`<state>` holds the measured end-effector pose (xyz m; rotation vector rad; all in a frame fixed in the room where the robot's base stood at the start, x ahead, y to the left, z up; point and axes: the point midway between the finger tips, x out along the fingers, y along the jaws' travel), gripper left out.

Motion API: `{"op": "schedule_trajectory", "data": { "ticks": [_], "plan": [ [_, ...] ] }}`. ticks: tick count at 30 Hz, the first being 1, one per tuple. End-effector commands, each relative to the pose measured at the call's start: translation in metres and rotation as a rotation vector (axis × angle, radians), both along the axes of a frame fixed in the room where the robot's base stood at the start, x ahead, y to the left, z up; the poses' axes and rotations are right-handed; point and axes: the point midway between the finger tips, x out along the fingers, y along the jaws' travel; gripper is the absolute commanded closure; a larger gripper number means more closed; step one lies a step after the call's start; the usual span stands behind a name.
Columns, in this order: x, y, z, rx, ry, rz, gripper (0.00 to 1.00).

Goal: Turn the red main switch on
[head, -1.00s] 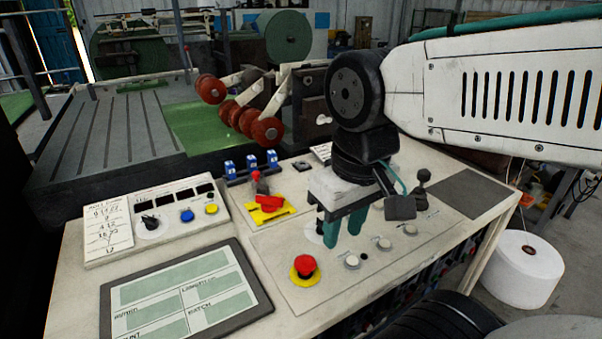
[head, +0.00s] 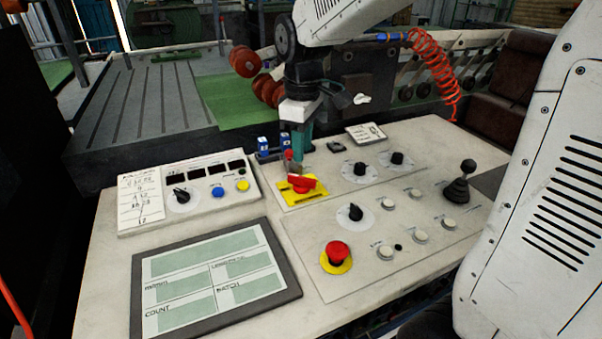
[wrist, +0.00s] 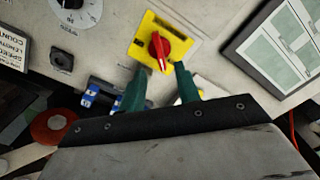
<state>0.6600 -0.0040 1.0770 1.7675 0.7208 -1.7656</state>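The red main switch (head: 302,182) sits on a yellow plate (head: 287,198) on the console panel. In the wrist view the red switch handle (wrist: 159,48) shows near the top middle, with a pale mark at its near end. My gripper (head: 297,150) is just behind and above the switch in the head view. In the wrist view my gripper (wrist: 161,68) has its two teal fingers spread, with the handle's near end close to the gap between the tips. Nothing is held. I cannot tell whether a finger touches the handle.
A red emergency button (head: 338,254) stands in front of the switch. Black knobs (head: 355,212), white buttons and a joystick (head: 460,182) lie to the right. A screen (head: 215,285) is at front left. Blue blocks (head: 264,146) stand behind the switch.

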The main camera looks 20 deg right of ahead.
Motion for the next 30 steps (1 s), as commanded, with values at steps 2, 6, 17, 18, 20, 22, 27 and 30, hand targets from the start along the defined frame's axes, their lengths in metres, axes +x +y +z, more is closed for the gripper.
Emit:
{"op": "schedule_trajectory", "data": {
  "ticks": [2,6,17,18,20,22,27,30],
  "plan": [
    [0.003,0.001,-0.006,0.000,0.003,0.010,0.67],
    [0.003,0.001,-0.024,-0.001,0.005,0.013,0.67],
    [0.003,0.001,-0.074,0.000,0.004,0.011,0.67],
    [0.003,0.001,-0.076,0.000,0.004,0.011,0.67],
    [0.003,0.001,-0.078,0.000,0.003,0.011,0.67],
    [0.003,0.001,-0.079,0.000,0.001,0.010,0.67],
    [0.003,0.001,-0.079,0.000,0.001,0.010,0.67],
    [0.003,0.001,-0.079,0.000,0.001,0.010,0.90]
  ]
}}
